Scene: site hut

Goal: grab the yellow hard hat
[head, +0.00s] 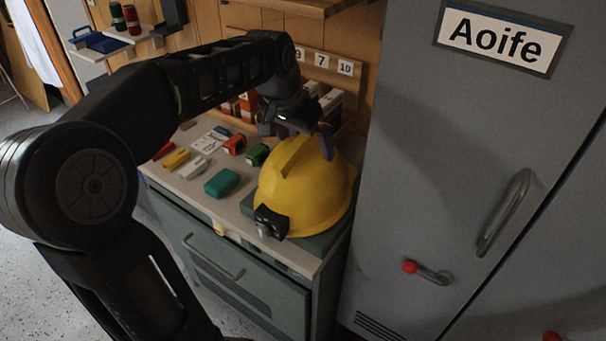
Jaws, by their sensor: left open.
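The yellow hard hat (318,195) sits on a dark flat pad (318,241) at the right end of the bench top. A black lamp-like piece (270,222) is on its front. My left arm comes in from the left and reaches over the bench. My left gripper (299,129) is open at the upper back side of the hat, with one finger close to its crown. I cannot tell whether the finger touches the hat. My right gripper is out of view.
A grey locker (440,170) labelled Aoife stands close to the right of the hat. A teal case (222,182), a green tape measure (257,154) and several small items lie left of it on the bench (197,207). A wooden shelf (300,6) overhangs behind.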

